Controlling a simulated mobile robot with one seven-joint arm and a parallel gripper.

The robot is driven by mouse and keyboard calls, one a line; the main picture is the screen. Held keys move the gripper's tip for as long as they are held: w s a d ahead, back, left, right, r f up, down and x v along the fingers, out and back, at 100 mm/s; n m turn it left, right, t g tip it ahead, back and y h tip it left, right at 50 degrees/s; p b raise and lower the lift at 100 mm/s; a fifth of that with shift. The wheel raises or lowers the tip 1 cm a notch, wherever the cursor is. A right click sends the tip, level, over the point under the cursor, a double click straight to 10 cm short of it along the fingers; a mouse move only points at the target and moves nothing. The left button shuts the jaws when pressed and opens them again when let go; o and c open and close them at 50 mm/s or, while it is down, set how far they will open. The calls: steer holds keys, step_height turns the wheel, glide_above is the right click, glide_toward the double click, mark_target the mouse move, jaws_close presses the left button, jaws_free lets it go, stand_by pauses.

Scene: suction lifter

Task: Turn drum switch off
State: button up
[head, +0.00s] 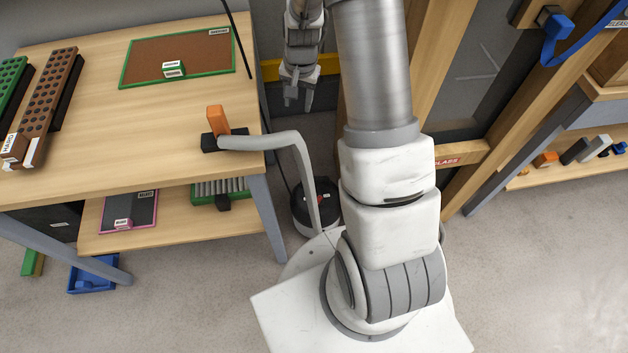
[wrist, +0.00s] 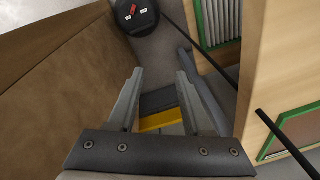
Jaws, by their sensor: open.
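The drum (head: 318,203) is a dark, round, upright body on the floor between the workbench and my arm, partly hidden in the head view. A small red switch (head: 323,196) shows on its black top. In the wrist view the drum (wrist: 146,24) is at the top edge, beyond my fingertips. Its red switch (wrist: 134,10) has small white labels beside it; I cannot tell which setting it is at. My gripper (head: 298,100) hangs beyond the bench's right side, apart from the drum. In the wrist view my gripper (wrist: 160,76) is open and empty.
The workbench (head: 185,110) stands left, its lower shelf (head: 170,222) holding trays. A black cable (head: 238,40) runs down past the bench edge and crosses the wrist view (wrist: 262,118). A wooden frame (head: 445,85) rises on the right. Clear floor (head: 540,260) lies at the lower right.

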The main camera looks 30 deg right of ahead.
step_height(320, 180, down, 17)
steer(key=d+m+g+b, duration=0.1)
steer(key=d+m+b, duration=0.1)
steer(key=d+b, duration=0.1)
steer(key=m+b, duration=0.2)
glide_above(319, 198)
step_height(319, 198, down, 13)
steer(key=shift+g, duration=0.4)
step_height(319, 198, down, 18)
steer(key=b, duration=0.5)
steer(key=shift+d+r, duration=0.1)
steer(key=shift+r, duration=0.05)
jaws_close()
